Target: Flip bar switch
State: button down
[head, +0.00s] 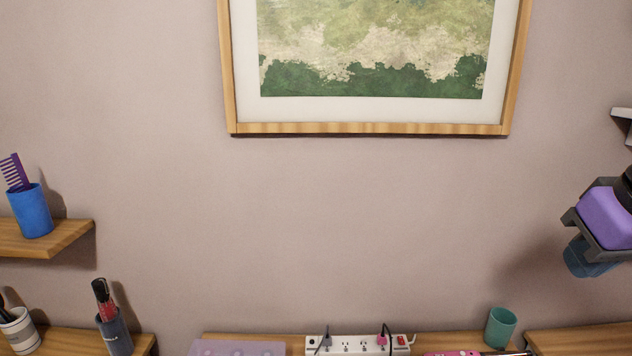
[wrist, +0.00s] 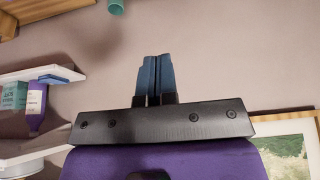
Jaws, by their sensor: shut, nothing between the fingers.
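A white power strip (head: 357,345) sits on the wooden surface at the bottom of the head view. A small red bar switch (head: 402,340) is at its right end. I cannot tell which way the switch is tilted. A dark plug (head: 327,339) and a pink plug (head: 383,337) sit in its sockets, with dark cords. My gripper (head: 590,262) is at the right edge of the head view, up and to the right of the strip and apart from it. Its blue fingers (wrist: 155,80) are together and empty in the wrist view, where the strip does not show.
A teal cup (head: 501,327) stands to the right of the strip. A pink-black item (head: 466,352) lies before it, and a pale purple case (head: 236,348) lies to the left. A framed picture (head: 370,129) hangs above. The wall between is bare.

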jog(key=shift+s, duration=0.4)
jog(key=shift+w, duration=0.1)
jog(key=w+a+f+g+y, duration=0.15)
jog(key=w+f, duration=0.35)
jog(key=w, duration=0.5)
jog(key=w+a+f, duration=0.3)
jog(key=w+f, duration=0.3)
jog(key=w, duration=0.3)
jog(key=w+a+f, duration=0.1)
jog(key=w+f, duration=0.4)
jog(key=f, duration=0.6)
jog(key=w+a+f+h, duration=0.1)
jog(key=w+f, duration=0.4)
jog(key=f, duration=0.6)
jog(key=shift+w+a+g, duration=0.15)
jog(key=shift+w+g, duration=0.1)
jog(key=shift+g, duration=0.2)
jog(key=shift+h, duration=0.25)
